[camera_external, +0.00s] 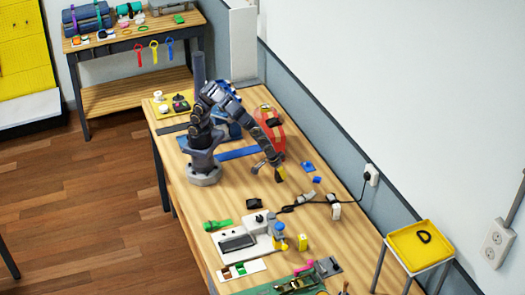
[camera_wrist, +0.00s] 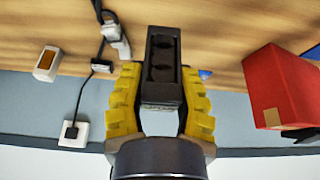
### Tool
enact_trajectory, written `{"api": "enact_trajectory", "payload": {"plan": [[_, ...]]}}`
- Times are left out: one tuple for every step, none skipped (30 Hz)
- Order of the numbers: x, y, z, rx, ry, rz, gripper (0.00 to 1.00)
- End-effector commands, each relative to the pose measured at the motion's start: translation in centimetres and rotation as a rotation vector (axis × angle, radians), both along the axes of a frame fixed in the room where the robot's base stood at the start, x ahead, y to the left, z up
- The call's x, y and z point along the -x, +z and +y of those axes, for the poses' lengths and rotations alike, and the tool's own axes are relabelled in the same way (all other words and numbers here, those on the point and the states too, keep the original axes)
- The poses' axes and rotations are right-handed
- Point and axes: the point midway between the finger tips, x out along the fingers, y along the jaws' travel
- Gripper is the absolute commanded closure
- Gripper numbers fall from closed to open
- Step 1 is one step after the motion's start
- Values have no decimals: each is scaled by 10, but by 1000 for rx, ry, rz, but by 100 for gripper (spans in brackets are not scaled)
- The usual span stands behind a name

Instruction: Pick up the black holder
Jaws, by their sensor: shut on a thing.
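My gripper (camera_wrist: 160,105) has yellow ribbed fingers and is shut on the black holder (camera_wrist: 163,62). The holder is a dark, long block with recesses along its face. It sits between the two fingers and sticks out past their tips in the wrist view. In the external view my gripper (camera_external: 271,171) is over the wooden table, in front of the arm's base. The holder is too small there to make out clearly, and I cannot tell its height above the table.
A red box (camera_wrist: 286,88) stands to the right in the wrist view. A wall socket (camera_wrist: 74,133) with a plug and black cable is at left, near an orange-and-white block (camera_wrist: 47,63). Small blue pieces (camera_external: 307,167) and a white device (camera_external: 238,243) are on the table.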

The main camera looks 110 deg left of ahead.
Motion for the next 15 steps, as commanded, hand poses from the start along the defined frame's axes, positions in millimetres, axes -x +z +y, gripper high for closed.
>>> {"api": "enact_trajectory", "payload": {"plan": [[-2, 7, 1, -3, -2, -8, 100], [-2, 9, 1, -3, -2, -8, 100], [-2, 12, 1, -3, -2, -7, 100], [-1, 13, 1, -3, -1, -5, 100], [-1, 14, 1, -3, 0, -4, 100], [-1, 15, 1, -3, 0, -3, 100], [0, 16, 1, -4, 0, -2, 100], [0, 16, 1, -4, 0, -2, 100], [0, 17, 1, -3, 2, -1, 100], [0, 17, 1, -3, 2, -1, 100], [0, 17, 1, -3, 2, -1, 100], [0, 17, 1, -3, 2, -1, 100], [0, 17, 1, -3, 2, -1, 100], [0, 17, 1, -3, 2, -1, 100], [0, 17, 1, -3, 2, -1, 100]]}}
